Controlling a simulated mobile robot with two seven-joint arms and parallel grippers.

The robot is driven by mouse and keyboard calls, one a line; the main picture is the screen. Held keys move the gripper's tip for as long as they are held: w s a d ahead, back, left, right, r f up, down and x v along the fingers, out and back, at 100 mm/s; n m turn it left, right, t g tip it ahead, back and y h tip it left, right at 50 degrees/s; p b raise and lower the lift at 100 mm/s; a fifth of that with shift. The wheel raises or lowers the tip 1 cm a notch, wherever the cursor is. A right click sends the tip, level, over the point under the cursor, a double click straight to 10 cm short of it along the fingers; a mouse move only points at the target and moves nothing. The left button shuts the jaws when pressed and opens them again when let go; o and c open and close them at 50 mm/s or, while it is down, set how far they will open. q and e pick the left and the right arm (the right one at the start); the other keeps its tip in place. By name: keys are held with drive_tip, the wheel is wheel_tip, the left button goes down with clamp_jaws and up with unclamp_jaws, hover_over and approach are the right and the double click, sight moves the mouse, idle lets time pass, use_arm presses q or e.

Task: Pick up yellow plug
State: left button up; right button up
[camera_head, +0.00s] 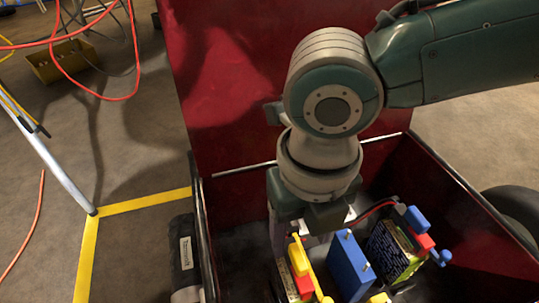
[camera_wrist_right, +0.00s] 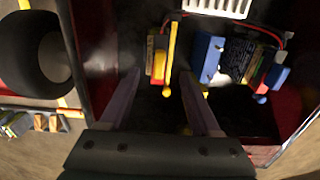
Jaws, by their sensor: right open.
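The yellow plug (camera_head: 298,257) sits beside a small red part in the red bin, at the lower middle of the head view. Contact cannot be made out. My left gripper is not in view.
A blue block (camera_head: 349,268) stands close right of the yellow plug. A block with printed text (camera_head: 393,254) and blue and red plugs is farther right. The dark red bin wall (camera_head: 460,215) encloses them. A black cylinder (camera_head: 184,255) is outside, left.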

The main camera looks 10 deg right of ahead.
sight(299, 256)
drive_tip(key=f+b, duration=0.2)
drive_tip(key=f, duration=0.1)
drive_tip(key=f+b, duration=0.3)
drive_tip(key=shift+s+a+f, duration=0.1)
drive_tip(key=shift+s+f, duration=0.1)
drive_tip(key=shift+f, duration=0.05)
drive_tip(key=shift+r, duration=0.1)
clamp_jaws()
